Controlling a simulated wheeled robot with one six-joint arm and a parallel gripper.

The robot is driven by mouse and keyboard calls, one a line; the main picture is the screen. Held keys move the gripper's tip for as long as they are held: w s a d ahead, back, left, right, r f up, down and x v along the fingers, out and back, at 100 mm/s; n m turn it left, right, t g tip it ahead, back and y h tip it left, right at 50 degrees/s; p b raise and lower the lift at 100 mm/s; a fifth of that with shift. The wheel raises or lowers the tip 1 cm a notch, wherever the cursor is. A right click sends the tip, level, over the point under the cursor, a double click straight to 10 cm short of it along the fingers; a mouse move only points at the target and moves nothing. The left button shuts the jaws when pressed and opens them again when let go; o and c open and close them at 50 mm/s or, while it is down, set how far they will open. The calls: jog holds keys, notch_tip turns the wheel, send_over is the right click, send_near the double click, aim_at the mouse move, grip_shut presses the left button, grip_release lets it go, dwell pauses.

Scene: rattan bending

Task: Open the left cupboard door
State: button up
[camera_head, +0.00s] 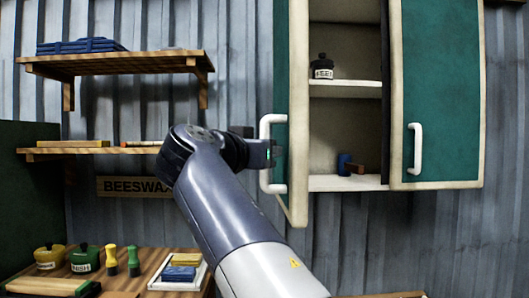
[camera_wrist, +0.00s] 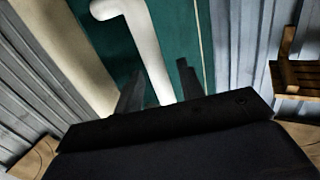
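The left cupboard door (camera_head: 281,60) is green with a cream frame and stands swung outward. The cupboard interior (camera_head: 345,130) shows beside it. The door's white bar handle (camera_head: 265,177) stands upright on its outer face. My gripper (camera_head: 271,153) is at the middle of this handle. In the wrist view the handle (camera_wrist: 145,45) runs down between the two dark fingers of my gripper (camera_wrist: 158,85), with the green door (camera_wrist: 180,30) behind. A strip of green shows between the handle and the right finger higher up. Whether both fingers press on the handle cannot be told.
The right cupboard door (camera_head: 440,80) is green, with its own white handle (camera_head: 415,148). A small dark jar (camera_head: 322,68) and a blue-headed tool (camera_head: 345,163) stand inside. Wooden shelves (camera_head: 110,62) hang on the left wall. Pots (camera_head: 84,260) stand on the bench below.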

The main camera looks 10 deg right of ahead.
jog(key=v, duration=0.9)
jog(key=shift+s, duration=0.3)
jog(key=shift+w+f, duration=0.1)
jog(key=x, duration=1)
jog(key=shift+w, duration=0.1)
jog(key=shift+w+d, duration=0.2)
jog(key=shift+d, duration=0.1)
